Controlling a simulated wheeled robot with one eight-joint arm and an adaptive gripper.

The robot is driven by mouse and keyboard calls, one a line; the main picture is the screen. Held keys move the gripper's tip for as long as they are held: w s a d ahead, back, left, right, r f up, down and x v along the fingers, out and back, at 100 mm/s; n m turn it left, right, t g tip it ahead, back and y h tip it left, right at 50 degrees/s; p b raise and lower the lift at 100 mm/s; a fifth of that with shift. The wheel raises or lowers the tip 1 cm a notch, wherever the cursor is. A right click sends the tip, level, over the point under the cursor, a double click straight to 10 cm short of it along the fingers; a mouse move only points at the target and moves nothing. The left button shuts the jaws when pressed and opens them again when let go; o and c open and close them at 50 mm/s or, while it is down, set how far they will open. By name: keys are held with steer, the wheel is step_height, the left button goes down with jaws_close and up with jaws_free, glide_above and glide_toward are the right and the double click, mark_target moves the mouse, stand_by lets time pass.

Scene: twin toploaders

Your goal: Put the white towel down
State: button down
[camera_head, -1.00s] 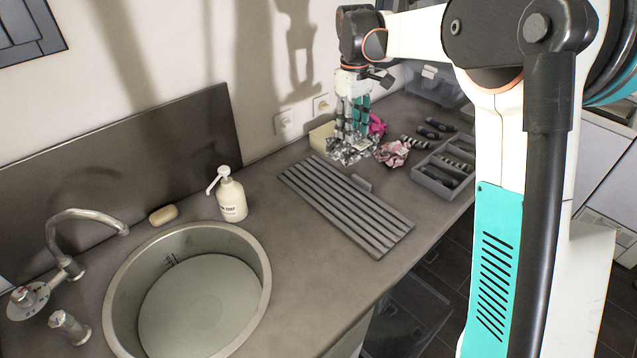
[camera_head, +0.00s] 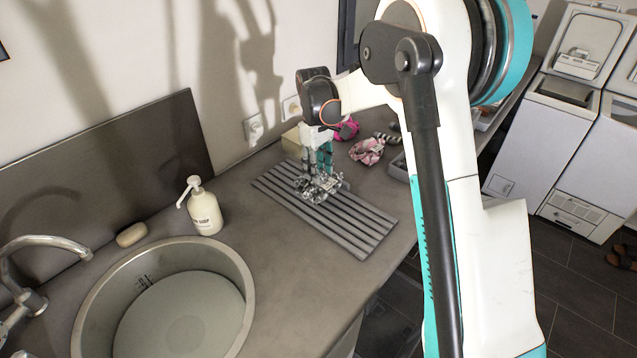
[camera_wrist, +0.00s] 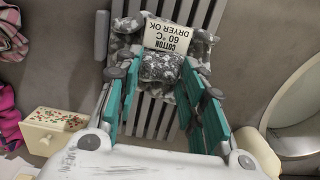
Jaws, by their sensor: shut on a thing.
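The towel (camera_head: 318,190) is a crumpled grey-and-white patterned cloth, not plain white. In the wrist view the towel (camera_wrist: 163,68) carries a white tag reading "COTTON 60 °C DRYER OK". My gripper (camera_head: 318,168) points down over it, and its teal fingers are shut on the bunched cloth. In the wrist view my gripper (camera_wrist: 160,85) has the cloth between its fingertips. The towel is over the far part of a grey slatted rack (camera_head: 350,230). I cannot tell whether its underside touches the slats.
A soap bottle (camera_head: 205,210) stands by the round sink (camera_head: 245,270). A cream box (camera_head: 291,140), a pink cloth (camera_head: 347,129) and a pink-white cloth (camera_head: 367,151) lie behind the rack. A grey tray (camera_head: 399,167) is partly hidden by my arm. The rack's near part is bare.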

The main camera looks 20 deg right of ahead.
steer(key=shift+f+b, duration=0.45)
steer(key=shift+f, duration=1.8)
steer(key=shift+f, duration=0.1)
steer(key=c, duration=1)
jaws_free()
steer(key=shift+c, duration=0.2)
